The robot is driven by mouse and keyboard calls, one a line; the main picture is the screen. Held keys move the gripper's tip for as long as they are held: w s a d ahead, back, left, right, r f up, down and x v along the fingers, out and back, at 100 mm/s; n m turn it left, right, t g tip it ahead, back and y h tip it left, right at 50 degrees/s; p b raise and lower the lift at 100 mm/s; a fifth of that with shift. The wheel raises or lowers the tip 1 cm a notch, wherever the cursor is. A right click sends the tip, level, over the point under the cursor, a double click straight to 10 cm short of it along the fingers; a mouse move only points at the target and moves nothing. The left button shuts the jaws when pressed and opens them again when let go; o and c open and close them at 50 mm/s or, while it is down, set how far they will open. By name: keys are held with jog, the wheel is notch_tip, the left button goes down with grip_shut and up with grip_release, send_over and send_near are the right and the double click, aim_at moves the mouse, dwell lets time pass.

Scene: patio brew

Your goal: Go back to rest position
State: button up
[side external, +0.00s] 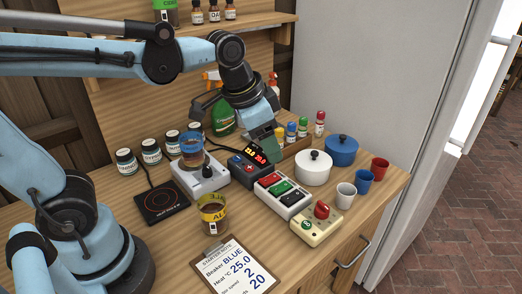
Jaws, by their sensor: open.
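My gripper (265,143) hangs from the arm at the centre of the side external view, pointing down. It is above and behind the panel of red, green and black buttons (283,194), close to the digital display unit (250,164). Its fingers are dark green and partly overlap the background, and I see nothing held in them. A beaker with a blue band (191,149) stands on the grey knobbed device (201,180), left of my gripper. A beaker with a yellow band (212,213) stands on the wooden counter in front.
White (314,168) and blue (341,151) lidded pots and red, blue and white cups stand right. Jars, spray bottles and a shelf (190,27) are behind.

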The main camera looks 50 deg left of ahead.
jog(key=s+a+f+n+t, duration=0.2)
jog(key=s+a+f+n, duration=0.1)
jog(key=s+a+n, duration=0.1)
jog(key=shift+s+a+f+t+y, duration=0.2)
jog(key=shift+s+a+t+y, duration=0.1)
jog(key=shift+s+a+t, duration=0.15)
dwell(0.6)
